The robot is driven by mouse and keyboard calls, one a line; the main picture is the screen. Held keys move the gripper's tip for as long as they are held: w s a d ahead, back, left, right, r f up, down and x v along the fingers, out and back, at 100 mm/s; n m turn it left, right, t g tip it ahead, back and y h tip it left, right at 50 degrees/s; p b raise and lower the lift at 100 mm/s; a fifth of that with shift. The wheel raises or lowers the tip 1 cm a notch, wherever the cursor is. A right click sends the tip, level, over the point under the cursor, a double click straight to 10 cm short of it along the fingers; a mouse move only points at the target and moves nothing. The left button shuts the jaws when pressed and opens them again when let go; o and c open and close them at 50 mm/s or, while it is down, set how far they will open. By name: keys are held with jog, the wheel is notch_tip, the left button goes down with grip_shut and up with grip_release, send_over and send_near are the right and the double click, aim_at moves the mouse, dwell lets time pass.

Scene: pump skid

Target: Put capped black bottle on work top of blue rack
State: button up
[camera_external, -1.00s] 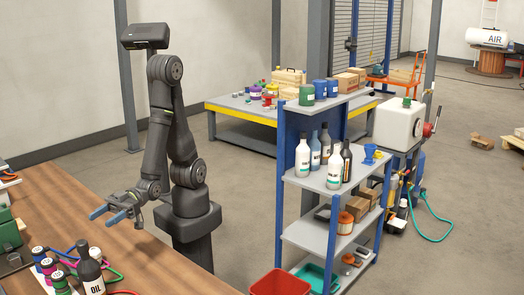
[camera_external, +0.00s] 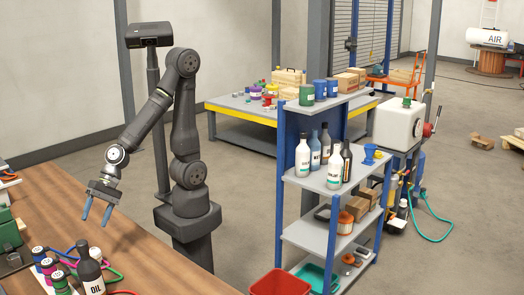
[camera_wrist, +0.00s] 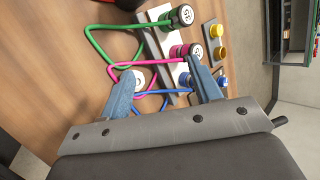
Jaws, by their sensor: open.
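My gripper (camera_external: 97,213) is open and empty, fingers pointing down, above the bench and higher than the bottle. Its fingers also show in the wrist view (camera_wrist: 162,68). The blue rack (camera_external: 281,200) stands right of my arm. Its work top (camera_external: 318,182) holds several bottles and a blue funnel (camera_external: 371,152).
Capped connectors (camera_external: 40,257) with green, pink and blue hoses (camera_wrist: 92,42) lie close to the bottle. A red bin (camera_external: 280,283) stands before the rack. The rack's upper shelf (camera_external: 330,103) holds cans and boxes.

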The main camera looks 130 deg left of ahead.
notch_tip(320, 180, up, 11)
jog(key=w+d+m+t+h, duration=0.1)
jog(key=w+m+t+h, duration=0.15)
jog(key=m+t, duration=0.5)
send_near(80, 250)
jog(key=shift+m+y, duration=0.35)
jog(key=shift+m, duration=0.1)
jog(key=x, duration=0.4)
jog(key=shift+w+d, duration=0.1)
jog(key=shift+d, duration=0.1)
jog(key=shift+x, duration=2.8)
jog(key=shift+r, duration=0.2)
grip_shut()
